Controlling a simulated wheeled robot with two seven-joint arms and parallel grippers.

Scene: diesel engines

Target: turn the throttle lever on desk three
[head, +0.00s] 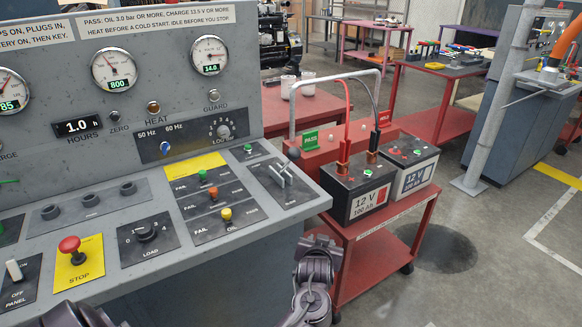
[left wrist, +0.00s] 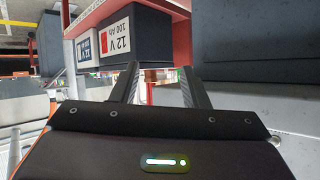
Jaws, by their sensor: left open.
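The control desk (head: 130,215) fills the left of the head view. A pale metal lever (head: 281,174) stands on a dark plate at its right end; it looks like the throttle lever, but its label and the desk number are not readable. My left gripper (left wrist: 158,70) is open and empty in the left wrist view, with the batteries upside down beyond its fingers. The lever does not show there. No right gripper is identifiable.
A red cart (head: 345,262) with two 12 V batteries (head: 362,190) and cables stands right of the desk. A red stop button (head: 70,246), a load knob (head: 146,232) and several small buttons share the desk top. Clear floor lies at the lower right.

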